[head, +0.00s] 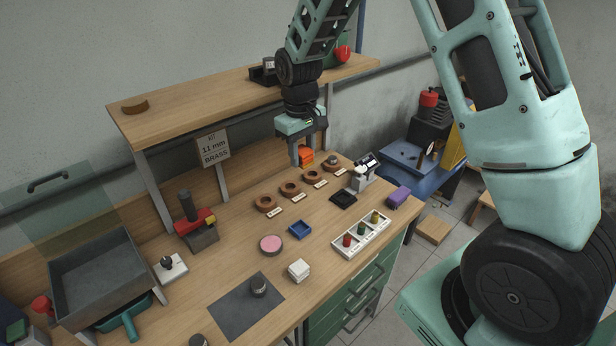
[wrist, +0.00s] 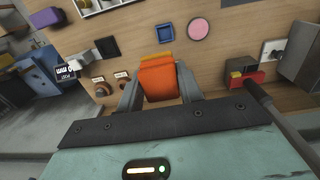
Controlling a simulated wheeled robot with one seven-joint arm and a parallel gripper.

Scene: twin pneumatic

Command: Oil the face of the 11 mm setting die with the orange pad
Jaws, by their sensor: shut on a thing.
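My gripper (head: 305,162) is shut on the orange pad (wrist: 160,80), held upright between its fingers. The pad also shows in the head view (head: 305,154), at the back of the bench, near the row of brown ring stands. The stands (head: 265,204), (head: 290,189), (head: 312,178) and (head: 333,165) have small labels too small to read. A grey metal piece sits in the rightmost stand. I cannot tell which thing is the 11 mm setting die. A sign (head: 213,148) reads "KIT 11 mm BRASS".
A shelf (head: 180,100) runs behind the gripper. A red-and-grey press (head: 197,227) stands left. A blue tray (head: 300,230), pink disc (head: 271,245), white block (head: 299,270) and white rack (head: 347,246) are in front. A metal cylinder (head: 259,287) stands on a dark mat (head: 232,308).

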